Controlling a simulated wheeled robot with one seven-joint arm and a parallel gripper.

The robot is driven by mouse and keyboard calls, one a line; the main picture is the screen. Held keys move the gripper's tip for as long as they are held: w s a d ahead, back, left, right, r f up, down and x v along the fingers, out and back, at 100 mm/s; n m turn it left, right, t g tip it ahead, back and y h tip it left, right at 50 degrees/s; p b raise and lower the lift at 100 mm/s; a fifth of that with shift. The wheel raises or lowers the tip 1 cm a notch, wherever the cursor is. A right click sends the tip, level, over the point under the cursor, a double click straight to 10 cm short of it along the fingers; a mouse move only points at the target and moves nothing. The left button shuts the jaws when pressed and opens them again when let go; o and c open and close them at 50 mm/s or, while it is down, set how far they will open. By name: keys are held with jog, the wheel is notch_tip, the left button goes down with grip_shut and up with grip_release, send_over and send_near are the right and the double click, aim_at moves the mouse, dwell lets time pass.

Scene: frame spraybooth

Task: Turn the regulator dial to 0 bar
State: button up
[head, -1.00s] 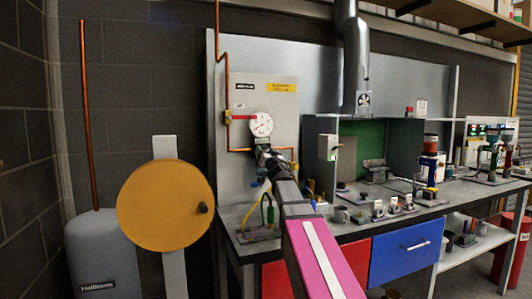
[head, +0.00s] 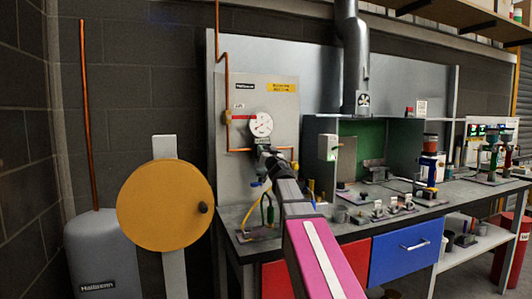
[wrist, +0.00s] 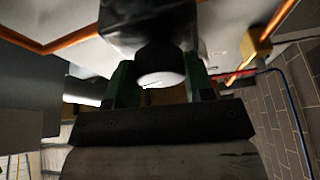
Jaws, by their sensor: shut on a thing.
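The regulator dial (wrist: 160,79) is a round knob with a pale face and a dark, blurred body behind it. It sits between the green fingers of my gripper (wrist: 158,72) in the wrist view. My gripper is shut on it. In the head view my gripper (head: 262,148) reaches the regulator just below a round white pressure gauge (head: 262,124) on the grey panel (head: 283,110). My gripper and arm hide most of the dial there. The gauge has a dark needle, but its numbers are too small to read.
Copper pipe (head: 227,75) runs down the panel to the regulator. A yellow disc (head: 165,206) and a grey tank (head: 103,250) stand at the left. The bench (head: 350,232) carries several small items to the right of my arm.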

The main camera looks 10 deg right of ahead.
jog(key=n+y, duration=0.1)
jog(key=n, duration=0.2)
jog(key=n+y, duration=0.2)
jog(key=n, duration=0.1)
jog(key=shift+g, duration=0.4)
jog(key=n+y, duration=0.1)
jog(key=n, duration=0.1)
jog(key=n+g+y, duration=0.1)
jog(key=n, duration=0.2)
jog(key=shift+g, duration=0.3)
jog(key=n+g, duration=0.1)
jog(key=n, duration=0.3)
jog(key=n+g+y, duration=0.1)
jog(key=n, duration=0.2)
jog(key=shift+n+g+y, duration=0.3)
jog(key=shift+n+g, duration=0.1)
jog(key=o, duration=0.9)
jog(key=v, duration=1)
jog(key=shift+s+d, duration=0.2)
jog(key=shift+s, duration=0.15)
